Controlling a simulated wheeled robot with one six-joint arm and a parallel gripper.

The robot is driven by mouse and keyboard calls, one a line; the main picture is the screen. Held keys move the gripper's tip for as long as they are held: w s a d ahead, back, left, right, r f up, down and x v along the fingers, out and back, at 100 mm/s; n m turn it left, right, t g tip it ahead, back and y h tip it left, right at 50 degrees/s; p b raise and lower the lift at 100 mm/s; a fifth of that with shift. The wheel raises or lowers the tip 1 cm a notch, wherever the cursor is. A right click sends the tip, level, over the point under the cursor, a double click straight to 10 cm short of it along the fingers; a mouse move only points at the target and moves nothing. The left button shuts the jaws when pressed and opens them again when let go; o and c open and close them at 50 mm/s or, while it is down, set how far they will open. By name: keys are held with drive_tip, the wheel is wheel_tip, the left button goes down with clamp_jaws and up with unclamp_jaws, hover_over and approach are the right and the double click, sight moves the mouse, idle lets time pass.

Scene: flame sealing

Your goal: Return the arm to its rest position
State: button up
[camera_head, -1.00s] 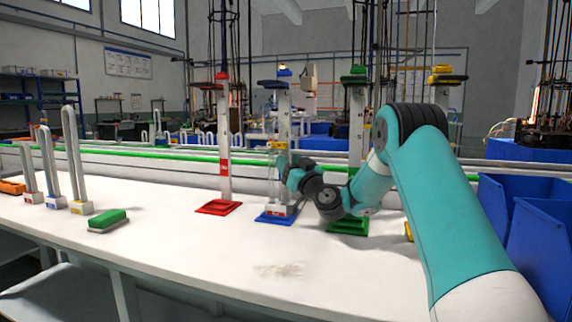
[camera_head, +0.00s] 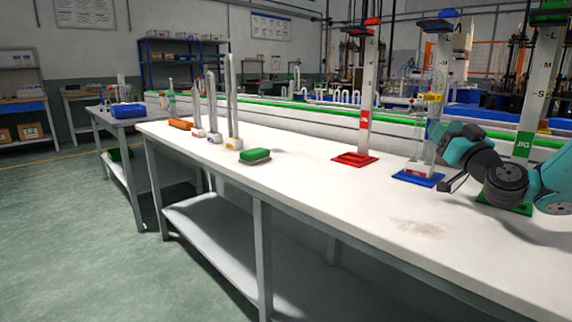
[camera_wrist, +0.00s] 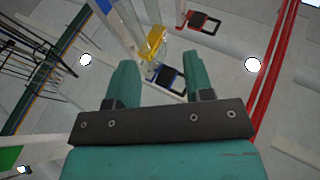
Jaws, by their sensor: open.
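My gripper (camera_wrist: 160,57) is open, its two teal fingers apart with nothing visibly held between them. In the head view my arm is bent in at the right edge, with its wrist close to the blue-based jig (camera_head: 417,178). A clear glass tube with a yellow clip (camera_head: 433,98) stands upright at that jig.
A red-based jig (camera_head: 355,159) stands left of the blue one. A green-topped block (camera_head: 255,155) and several U-shaped tubes (camera_head: 232,100) stand at the bench's left end. The white bench top (camera_head: 320,200) is clear in the middle. Open floor (camera_head: 80,220) lies to the left.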

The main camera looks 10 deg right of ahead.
drive_tip(key=s+a+f+n+g+y, duration=0.1)
drive_tip(key=s+a+n+g+y, duration=0.2)
drive_tip(key=a, duration=0.6)
drive_tip(key=s+a+f+n+g+y, duration=0.25)
drive_tip(key=s+a+g, duration=0.3)
drive_tip(key=a, duration=0.35)
drive_tip(key=s+a+f+n+g+y, duration=0.1)
drive_tip(key=s+a+n+g+y, duration=0.3)
drive_tip(key=a, duration=0.6)
drive_tip(key=s+f+m+g+h, duration=0.2)
drive_tip(key=s+f+g+h, duration=0.25)
drive_tip(key=s, duration=0.85)
drive_tip(key=s+f+m+g+h, duration=0.25)
drive_tip(key=s+f+g, duration=0.2)
drive_tip(key=s, duration=0.75)
wheel_tip(320, 180, up, 28)
drive_tip(key=p, duration=2.7)
drive_tip(key=shift+w+a+n+g, duration=0.25)
drive_tip(key=shift+n+g, duration=0.15)
drive_tip(key=shift+g, duration=0.05)
